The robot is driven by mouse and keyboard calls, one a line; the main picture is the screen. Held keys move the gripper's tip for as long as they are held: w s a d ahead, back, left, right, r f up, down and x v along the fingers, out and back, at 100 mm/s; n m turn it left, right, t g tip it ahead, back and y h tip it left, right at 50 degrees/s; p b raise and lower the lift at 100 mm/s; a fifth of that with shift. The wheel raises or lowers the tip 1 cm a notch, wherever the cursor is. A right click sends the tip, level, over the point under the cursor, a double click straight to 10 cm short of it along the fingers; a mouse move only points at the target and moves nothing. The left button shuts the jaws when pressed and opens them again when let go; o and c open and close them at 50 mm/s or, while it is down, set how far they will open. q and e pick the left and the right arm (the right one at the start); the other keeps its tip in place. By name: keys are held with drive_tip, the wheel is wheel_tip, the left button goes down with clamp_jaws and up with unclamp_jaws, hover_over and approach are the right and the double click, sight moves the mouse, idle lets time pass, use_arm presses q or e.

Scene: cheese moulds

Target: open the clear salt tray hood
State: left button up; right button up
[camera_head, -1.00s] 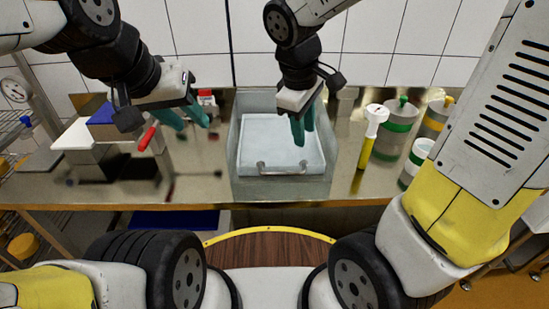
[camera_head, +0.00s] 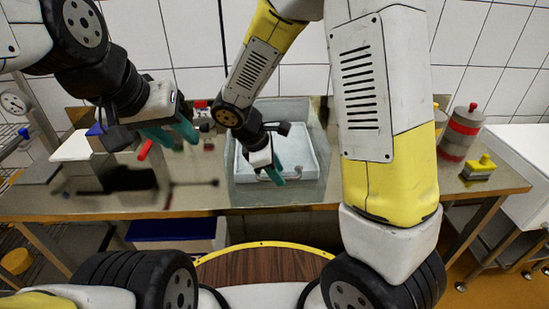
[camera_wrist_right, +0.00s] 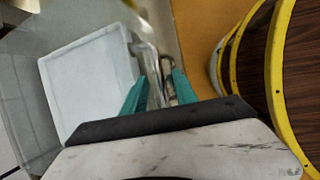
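The salt tray (camera_head: 238,182) stands on the steel counter in the head view, with a pale, closed clear hood (camera_head: 297,150) over it. The hood also shows in the right wrist view (camera_wrist_right: 90,85). A metal bar handle (camera_wrist_right: 150,62) is on its front edge. My right gripper (camera_head: 275,176) is at this front edge. In the right wrist view its teal fingers (camera_wrist_right: 158,92) are apart, with the handle between or just beyond them; contact cannot be told. My left gripper (camera_head: 170,133) is open and empty, left of the tray above the counter.
A red-banded container (camera_head: 461,132) and a yellow-topped block (camera_head: 479,168) stand at the counter's right. A red-handled tool (camera_head: 145,150) is near my left gripper. My right arm hides part of the counter.

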drive_tip(key=shift+d+f, duration=0.15)
drive_tip(key=shift+f, duration=0.15)
drive_tip(key=shift+w, duration=0.1)
clamp_jaws()
drive_tip(key=shift+r, duration=0.1)
idle(1.1)
